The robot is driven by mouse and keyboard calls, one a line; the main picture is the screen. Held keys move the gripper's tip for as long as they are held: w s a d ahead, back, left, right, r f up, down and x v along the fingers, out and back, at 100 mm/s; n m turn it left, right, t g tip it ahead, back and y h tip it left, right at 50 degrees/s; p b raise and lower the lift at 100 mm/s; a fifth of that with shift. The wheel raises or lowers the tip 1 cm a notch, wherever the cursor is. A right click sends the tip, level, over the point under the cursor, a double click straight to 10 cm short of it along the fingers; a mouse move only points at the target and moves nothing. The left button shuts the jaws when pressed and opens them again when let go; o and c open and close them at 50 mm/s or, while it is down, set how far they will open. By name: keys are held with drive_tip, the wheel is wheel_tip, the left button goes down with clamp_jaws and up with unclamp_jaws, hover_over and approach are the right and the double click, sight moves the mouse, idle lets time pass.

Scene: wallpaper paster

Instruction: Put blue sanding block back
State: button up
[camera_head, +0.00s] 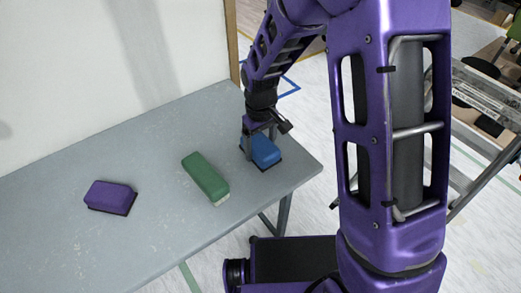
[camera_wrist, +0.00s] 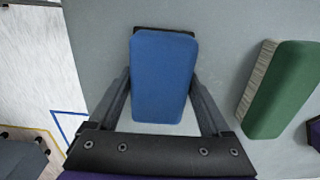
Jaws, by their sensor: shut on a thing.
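The blue sanding block (camera_head: 263,150) is near the right end of the grey table, with a dark base showing under it. In the wrist view the blue sanding block (camera_wrist: 163,75) lies between my fingers. My gripper (camera_head: 258,138) is over the block from above, with a finger at its side; it also shows in the wrist view (camera_wrist: 163,90), shut on the block. I cannot tell whether the block's underside touches the table or is slightly above it.
A green block (camera_head: 206,178) lies left of the blue one, and a purple block (camera_head: 110,197) lies further left on the table (camera_head: 160,150). A white wall panel (camera_head: 90,60) stands behind. The table's right corner is close to the blue block.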

drive_tip(key=shift+f, duration=0.6)
drive_tip(key=shift+f, duration=0.2)
drive_tip(key=o, duration=1.2)
